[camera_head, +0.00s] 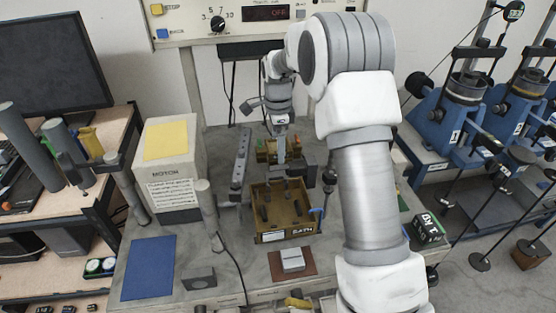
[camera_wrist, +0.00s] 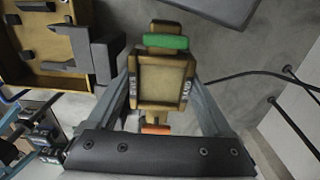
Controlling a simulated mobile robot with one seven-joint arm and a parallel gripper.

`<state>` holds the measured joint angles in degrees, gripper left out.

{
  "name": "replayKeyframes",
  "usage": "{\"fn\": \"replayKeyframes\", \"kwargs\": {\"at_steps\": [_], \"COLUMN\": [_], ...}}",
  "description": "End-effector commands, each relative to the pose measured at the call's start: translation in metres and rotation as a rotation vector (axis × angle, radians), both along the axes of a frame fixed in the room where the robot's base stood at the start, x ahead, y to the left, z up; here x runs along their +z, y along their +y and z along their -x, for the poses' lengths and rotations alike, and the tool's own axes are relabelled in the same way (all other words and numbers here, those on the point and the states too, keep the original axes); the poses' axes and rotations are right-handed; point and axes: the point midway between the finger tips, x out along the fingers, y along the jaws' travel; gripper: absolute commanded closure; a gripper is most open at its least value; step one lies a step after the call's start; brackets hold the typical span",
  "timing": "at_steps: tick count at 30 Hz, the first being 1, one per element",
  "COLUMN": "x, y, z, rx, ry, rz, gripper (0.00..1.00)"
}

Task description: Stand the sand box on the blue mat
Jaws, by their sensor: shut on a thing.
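The sand box (camera_wrist: 162,82) is a small wooden box with SAND labels on its sides, a green piece at one end and an orange piece at the other. It fills the middle of the wrist view. My gripper (camera_wrist: 162,72) is shut on it, one finger along each side. In the head view my gripper (camera_head: 282,166) is over the back of the bench, and a wooden thing partly hidden behind it cannot be made out clearly. The blue mat (camera_head: 148,268) lies flat and bare at the front left of the bench, well away from my gripper.
A wooden tray (camera_head: 288,234) with dark pieces stands just in front of my gripper. A box marked MOTOR (camera_head: 168,165), a grey post (camera_head: 208,212) and a dark block (camera_head: 198,278) stand near the mat. A brown pad (camera_head: 272,268) bears a pale block.

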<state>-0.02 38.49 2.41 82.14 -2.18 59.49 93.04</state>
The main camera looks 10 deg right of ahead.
Motion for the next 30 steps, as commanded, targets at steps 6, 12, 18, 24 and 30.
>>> {"fn": "replayKeyframes", "kwargs": {"at_steps": [6, 12, 18, 24, 30], "x": [-0.011, -0.04, -0.047, -0.049, -0.056], "y": [0.0, 0.0, 0.0, 0.0, 0.001], "z": [-0.001, 0.0, -0.001, -0.001, -0.001], "rx": [0.0, 0.0, 0.0, 0.0, 0.0], "ry": [-0.002, 0.0, -0.005, -0.005, -0.004], "rz": [-0.001, 0.0, 0.0, 0.0, -0.001], "gripper": [0.95, 0.95, 0.95, 0.95, 0.95]}}
